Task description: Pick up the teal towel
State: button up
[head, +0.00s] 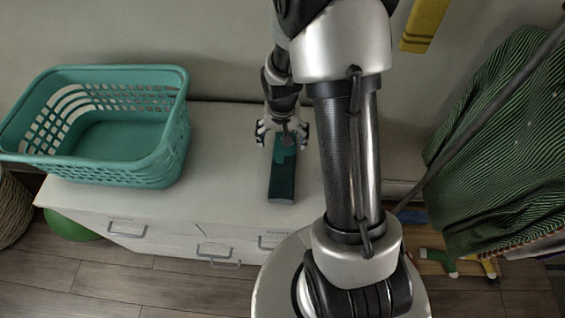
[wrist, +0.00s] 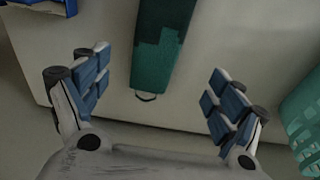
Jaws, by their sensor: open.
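The teal towel (head: 283,177) is a long, narrow folded strip lying on top of the white cabinet. It has lighter and darker teal patches. My gripper (head: 283,132) is at the towel's far end in the head view, and its fingers hide part of that end. In the wrist view, my gripper (wrist: 160,92) is open, with blue-padded fingers wide apart. The towel (wrist: 160,55) lies between and beyond them, with a small dark loop at its near end. No contact shows, and the height above the towel is hard to judge.
A teal plastic basket (head: 120,150) stands on the cabinet (head: 228,180) to the left; its edge shows in the wrist view (wrist: 303,115). A green striped cloth (head: 500,150) hangs at the right. The cabinet top around the towel is clear. A blue object (wrist: 45,5) shows at top left.

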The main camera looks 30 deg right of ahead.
jog(key=b, duration=0.1)
send_over(284, 156)
notch_tip(284, 156, down, 5)
jog(key=shift+w+a+f, duration=0.1)
jog(key=shift+a+f, duration=0.05)
jog(key=shift+f+b, duration=1.35)
jog(key=shift+f, duration=1.35)
jog(key=shift+r, duration=0.1)
jog(key=shift+c, duration=0.2)
jog(key=c, duration=1.2)
